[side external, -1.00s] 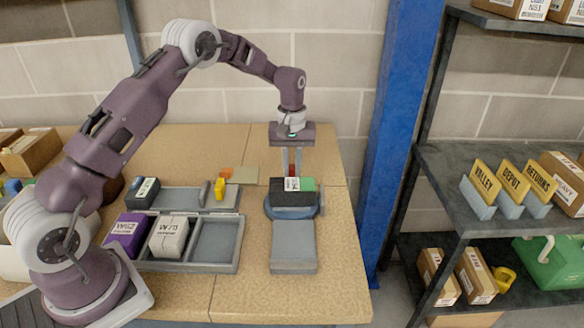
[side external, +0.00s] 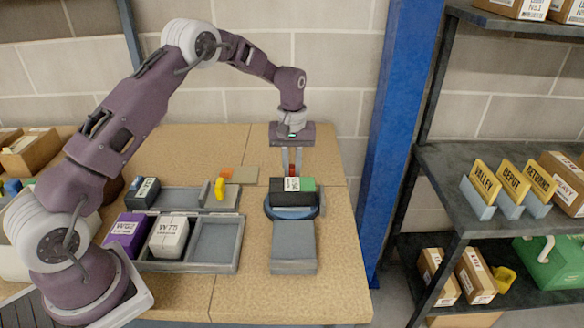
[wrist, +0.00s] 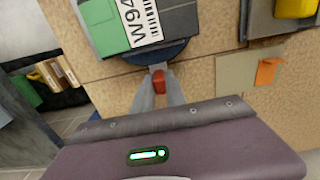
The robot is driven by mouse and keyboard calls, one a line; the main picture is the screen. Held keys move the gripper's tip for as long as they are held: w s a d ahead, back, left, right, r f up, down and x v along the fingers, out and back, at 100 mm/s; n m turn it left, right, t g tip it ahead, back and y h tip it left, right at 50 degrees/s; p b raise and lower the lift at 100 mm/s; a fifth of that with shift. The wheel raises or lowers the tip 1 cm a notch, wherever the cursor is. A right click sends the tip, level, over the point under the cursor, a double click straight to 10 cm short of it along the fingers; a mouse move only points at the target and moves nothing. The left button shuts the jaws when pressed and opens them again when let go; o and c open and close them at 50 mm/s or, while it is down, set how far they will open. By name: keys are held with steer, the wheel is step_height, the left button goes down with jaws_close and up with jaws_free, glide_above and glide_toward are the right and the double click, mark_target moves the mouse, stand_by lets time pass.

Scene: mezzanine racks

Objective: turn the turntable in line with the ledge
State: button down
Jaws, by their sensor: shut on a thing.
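The turntable (side external: 271,212) is a round blue disc on the bench, seen at its left rim in the side view. Its rim also shows in the wrist view (wrist: 160,55). A dark box (side external: 293,199) with a green end and white label lies on it, covering most of it. The ledge (side external: 293,248) is a grey block directly in front of the turntable. My gripper (side external: 291,170) points down behind the turntable. In the wrist view its fingers (wrist: 158,88) are shut on a red handle (wrist: 158,80) at the turntable's rim.
A grey tray (side external: 217,245) holds a purple box (side external: 126,232) and a white box (side external: 169,237), left of the ledge. Behind it are a dark box (side external: 146,192) and a yellow item (side external: 219,188). A blue post (side external: 398,130) stands right of the bench.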

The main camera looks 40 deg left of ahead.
steer(key=shift+s+a, duration=0.1)
steer(key=shift+a, duration=0.05)
stand_by(0.3)
steer(key=shift+s+a+n, duration=0.4)
steer(key=shift+s+n, duration=0.25)
steer(key=shift+n, duration=0.5)
steer(key=shift+s+a+n, duration=0.4)
steer(key=shift+s+n, duration=0.25)
steer(key=shift+n, duration=0.5)
steer(key=shift+s+a+n, duration=0.25)
steer(key=shift+s+n, duration=0.75)
steer(key=shift+n, duration=0.4)
steer(key=shift+s+n, duration=0.9)
steer(key=shift+n, duration=0.3)
steer(key=shift+s+d+n, duration=0.2)
steer(key=shift+s+n, duration=0.6)
steer(key=shift+n, duration=0.25)
steer(key=shift+s+d+n, duration=0.2)
steer(key=shift+s+n, duration=0.55)
steer(key=shift+n, duration=0.3)
steer(key=shift+s+d+n, duration=0.4)
steer(key=shift+s+n, duration=0.2)
steer(key=shift+n, duration=0.35)
steer(key=shift+s+d+n, duration=0.4)
steer(key=shift+s+n, duration=0.15)
steer(key=shift+n, duration=0.4)
steer(key=shift+s+d, duration=0.1)
steer(key=shift+d, duration=0.05)
steer(key=c, duration=1.4)
jaws_free()
